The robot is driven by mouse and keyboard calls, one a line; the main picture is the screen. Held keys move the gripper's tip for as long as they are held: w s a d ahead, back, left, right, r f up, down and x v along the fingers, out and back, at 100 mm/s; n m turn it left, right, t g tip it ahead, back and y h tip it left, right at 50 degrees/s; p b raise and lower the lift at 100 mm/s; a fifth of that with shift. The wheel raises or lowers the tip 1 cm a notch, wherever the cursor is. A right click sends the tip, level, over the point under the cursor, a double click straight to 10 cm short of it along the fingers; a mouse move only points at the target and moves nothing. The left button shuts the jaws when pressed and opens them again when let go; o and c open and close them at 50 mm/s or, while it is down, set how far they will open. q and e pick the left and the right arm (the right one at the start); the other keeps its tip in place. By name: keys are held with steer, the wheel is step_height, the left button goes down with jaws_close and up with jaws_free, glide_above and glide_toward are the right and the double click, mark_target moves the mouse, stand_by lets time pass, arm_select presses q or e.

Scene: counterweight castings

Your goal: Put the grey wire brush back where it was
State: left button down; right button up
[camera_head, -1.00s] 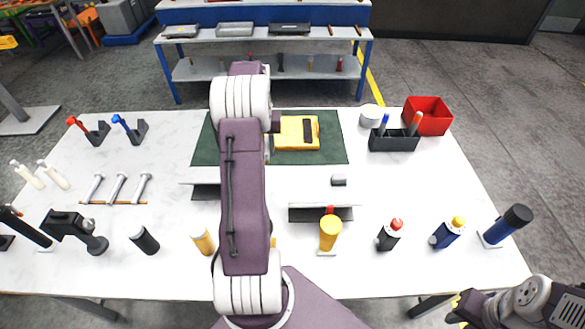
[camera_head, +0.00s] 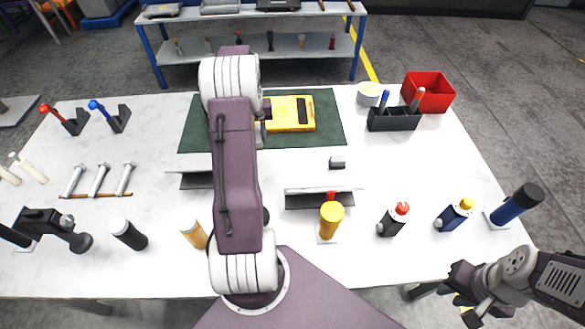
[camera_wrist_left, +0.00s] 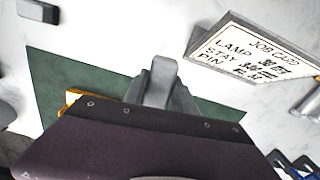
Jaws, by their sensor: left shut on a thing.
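My left gripper (camera_wrist_left: 160,85) shows as a grey shape in the left wrist view, above the dark green mat (camera_wrist_left: 60,75). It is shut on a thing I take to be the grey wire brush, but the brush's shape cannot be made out. In the head view my own arm hides most of that gripper, and only a small part shows beside the yellow case (camera_head: 290,114). My right gripper (camera_head: 472,300) is at the lower right, off the table's front corner; its jaw opening is unclear.
A job card stand (camera_wrist_left: 255,60) is near the gripper. A black holder (camera_head: 394,120) and red bin (camera_head: 428,92) stand at right. Several bottles and tools line the front. White table shows between them.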

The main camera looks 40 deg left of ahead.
arm_select(q)
steer(key=shift+s+d+f+n, duration=0.1)
steer(key=shift+s+d+n, duration=0.15)
steer(key=shift+n, duration=0.25)
steer(key=w+d+m+b, duration=0.1)
steer(key=w+d, duration=0.3)
steer(key=d, duration=0.7)
steer(key=w+d+m+b, duration=0.1)
steer(key=w+d, duration=0.2)
steer(key=d, duration=0.8)
steer(key=p, duration=0.1)
glide_above(293, 170)
step_height(293, 170, down, 6)
steer(key=shift+w+a+f, duration=0.1)
steer(key=shift+f, duration=0.15)
step_height(293, 170, down, 4)
steer(key=shift+r+p, duration=0.25)
steer(key=shift+p, duration=0.2)
steer(key=shift+f, duration=0.3)
steer(key=shift+f, duration=0.2)
steer(key=c, duration=1)
jaws_free()
